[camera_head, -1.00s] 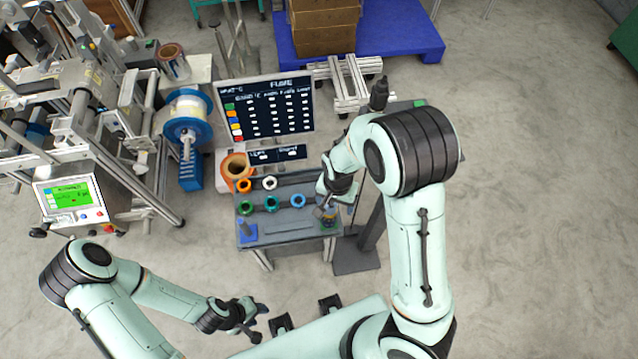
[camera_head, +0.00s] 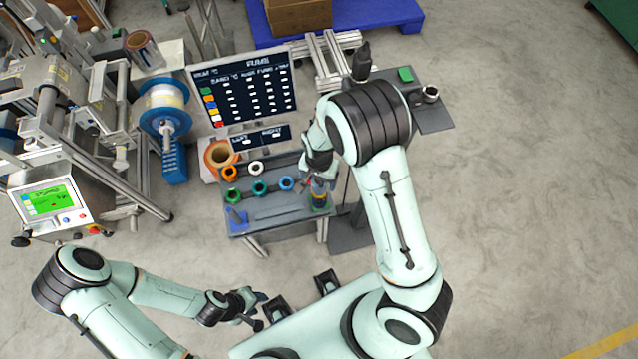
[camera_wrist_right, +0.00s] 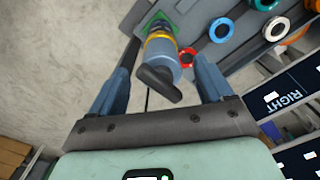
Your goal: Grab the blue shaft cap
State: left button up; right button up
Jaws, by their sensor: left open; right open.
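The blue shaft cap (camera_wrist_right: 162,66), grey-blue with a dark knob on top, stands over a yellow ring on a green base (camera_wrist_right: 152,28) at the table's corner. In the right wrist view it is between the two fingers of my right gripper (camera_wrist_right: 160,88), with visible gaps on both sides. The right gripper is open and empty; in the head view it (camera_head: 320,178) is over the table's right end and partly hides the cap. My left gripper (camera_head: 258,309) is open and empty, low in front of the table.
Coloured rings lie on the grey table (camera_head: 275,218), among them a red ring (camera_wrist_right: 187,56) close to the cap and a blue ring (camera_head: 286,183). A blue holder (camera_head: 236,218) is at the table's left. A screen (camera_head: 245,90) stands behind. Machinery fills the left.

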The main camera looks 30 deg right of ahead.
notch_tip(320, 180, down, 3)
jog(key=shift+r, duration=0.1)
jog(key=shift+w, duration=0.1)
jog(key=c, duration=1.3)
jog(key=shift+r, duration=0.1)
